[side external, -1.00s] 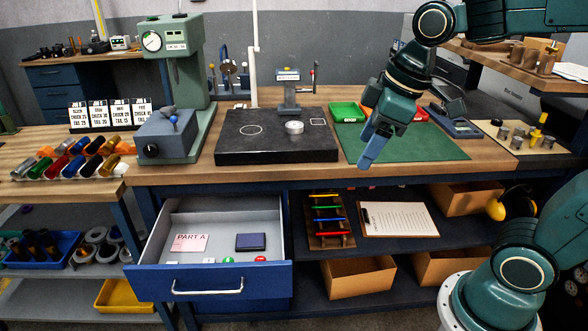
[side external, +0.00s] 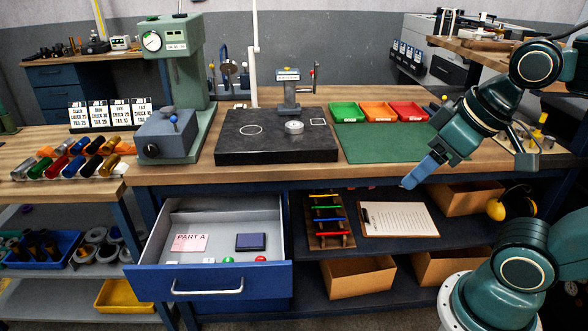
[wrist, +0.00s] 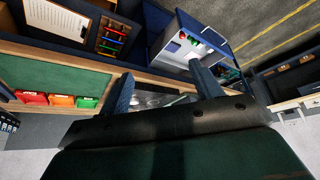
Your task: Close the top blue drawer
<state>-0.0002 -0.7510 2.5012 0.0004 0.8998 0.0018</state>
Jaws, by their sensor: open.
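The top blue drawer (side external: 211,281) is pulled out from under the bench at the lower left in the side view. Its grey inside shows a pink PART A card (side external: 189,242), a dark blue box (side external: 250,242) and small coloured items near the front. A silver handle (side external: 208,288) is on its front. In the wrist view the open drawer (wrist: 178,58) is beyond the fingers at upper middle. My gripper (side external: 409,184) is at the bench's front edge, well right of the drawer and higher than it, apart from it. Its two blue fingers (wrist: 163,90) are spread and empty.
A black plate (side external: 276,152) and a grey-green press (side external: 172,90) stand on the bench. Green, orange and red bins (side external: 378,112) stand behind the green mat. Under the bench are a clipboard (side external: 398,219) and cardboard boxes (side external: 358,277). Floor before the drawer looks clear.

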